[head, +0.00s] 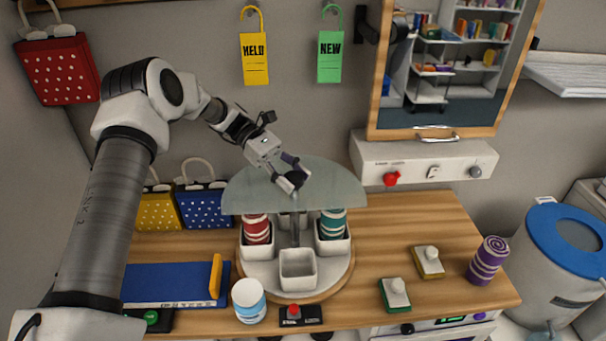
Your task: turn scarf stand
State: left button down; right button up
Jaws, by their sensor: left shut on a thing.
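The scarf stand (258,275) stands on the wooden counter. It has a round base, a central post (295,230), a grey-green half-round top panel (335,185) and white square bins. A red-and-white striped roll (256,229) sits in the left bin and a teal-and-white one (332,224) in the right bin. The front bin (297,269) looks empty. My left gripper (291,182) is at the top of the post, in front of the panel, and is shut on the stand there; its fingers hide the gripped part. My right gripper is not in view.
A blue-lidded bin (565,240) stands right.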

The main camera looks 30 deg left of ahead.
pick_arm(q)
jog(key=shift+s+d+f+g, duration=0.1)
jog(key=shift+s+f+g, duration=0.05)
jog(key=shift+f+g, duration=0.15)
dwell(0.4)
jog(key=c, duration=0.5)
grip_release()
jog(key=shift+c, duration=0.2)
jog(key=shift+d+r, duration=0.2)
jog(key=shift+v, duration=3.8)
jog(key=shift+d+r, duration=0.1)
